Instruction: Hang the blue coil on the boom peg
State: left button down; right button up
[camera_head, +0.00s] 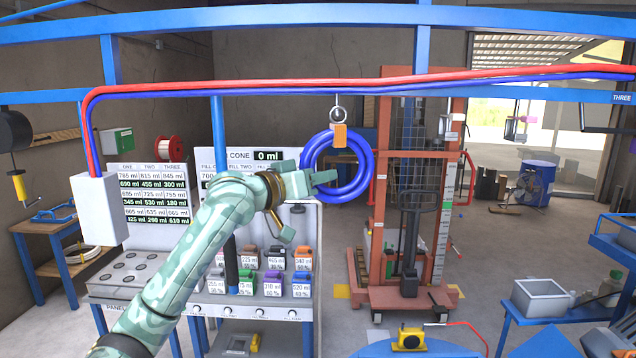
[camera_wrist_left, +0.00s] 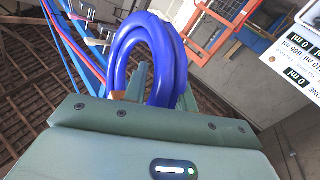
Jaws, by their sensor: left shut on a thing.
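The blue coil (camera_head: 367,168) hangs upright in the middle of the head view, its open loop facing me. My left gripper (camera_head: 318,180) is shut on the coil's left side. In the left wrist view, the coil (camera_wrist_left: 146,24) stands up as an arch beyond the gripper body. My right gripper is not in view.
Red and blue hoses (camera_head: 250,86) run along the beam just above the coil. An orange lift (camera_head: 376,240) stands behind to the right. A bench with several coloured containers (camera_head: 272,288) is below. A yellow-black device (camera_head: 410,339) lies at the front.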

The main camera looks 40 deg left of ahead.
pick_arm(q)
jog(key=shift+w+a+f, duration=0.25)
jog(key=shift+w+a, duration=0.55)
jog(key=shift+w, duration=0.15)
jog(key=shift+w+a+f, duration=0.2)
jog(key=shift+w+a, duration=0.6)
jog(key=shift+w, duration=0.1)
jog(key=shift+f, duration=0.2)
jog(key=c, duration=1.1)
grip_release()
jog(key=shift+o, duration=0.2)
jog(key=s+a+b, duration=0.1)
jog(key=s+b, duration=0.6)
jog(key=s, duration=0.9)
jog(key=shift+s+a, duration=0.15)
jog(key=shift+s, duration=0.05)
jog(key=shift+w+f, duration=0.1)
